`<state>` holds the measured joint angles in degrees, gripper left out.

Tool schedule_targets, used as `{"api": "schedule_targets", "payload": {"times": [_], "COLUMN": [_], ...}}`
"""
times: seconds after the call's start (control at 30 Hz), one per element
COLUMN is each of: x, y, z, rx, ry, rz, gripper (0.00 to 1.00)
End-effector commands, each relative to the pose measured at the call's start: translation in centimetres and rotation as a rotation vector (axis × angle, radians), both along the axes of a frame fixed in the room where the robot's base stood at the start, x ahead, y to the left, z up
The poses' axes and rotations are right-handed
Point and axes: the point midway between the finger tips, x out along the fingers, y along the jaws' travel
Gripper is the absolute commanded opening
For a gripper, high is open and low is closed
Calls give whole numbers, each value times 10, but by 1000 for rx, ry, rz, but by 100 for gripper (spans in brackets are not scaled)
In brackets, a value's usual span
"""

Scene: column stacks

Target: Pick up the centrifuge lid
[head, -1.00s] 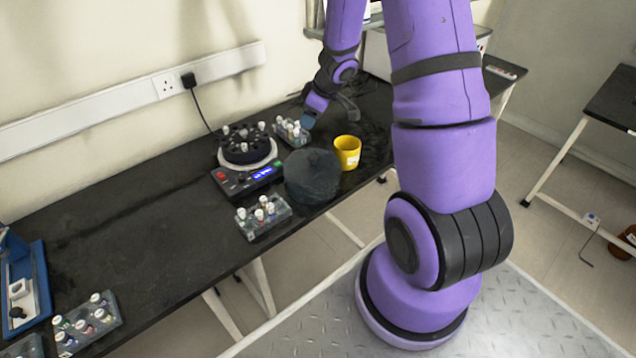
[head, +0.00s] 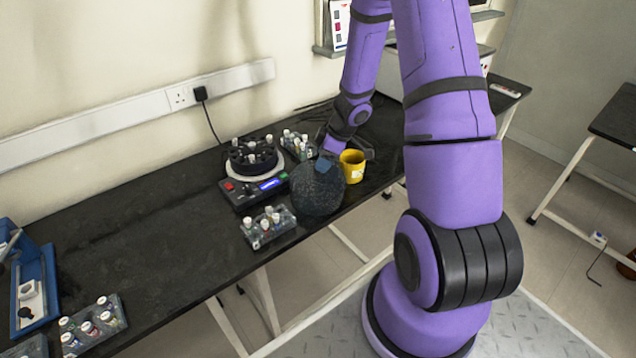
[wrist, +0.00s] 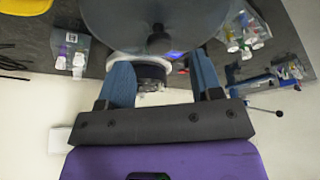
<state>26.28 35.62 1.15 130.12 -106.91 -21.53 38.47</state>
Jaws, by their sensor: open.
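The centrifuge lid (head: 315,192) is a dark, rounded cover on the bench, in front of and to the right of the centrifuge (head: 252,165). In the wrist view the lid (wrist: 110,18) is a large grey disc at the top, with a dark knob (wrist: 158,42) at its middle. My gripper (head: 327,160) is at the lid's far upper edge in the head view. In the wrist view my gripper (wrist: 161,64) is open and empty, its two blue fingers on either side of the knob's line. Whether they touch the lid cannot be told.
A yellow cup (head: 352,167) stands close right of the lid. One vial rack (head: 270,229) is in front of the centrifuge, another (head: 298,146) behind the lid. The bench (head: 150,215) is clear to the left, before another rack (head: 92,325).

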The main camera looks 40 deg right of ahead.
Motion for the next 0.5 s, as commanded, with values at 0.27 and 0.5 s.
{"api": "schedule_targets", "payload": {"times": [0.27,0.5], "x": [8,10], "y": [9,11], "z": [-32,-38], "rx": [2,0], "ry": [2,1], "rz": [-2,-1], "gripper": [59,59]}}
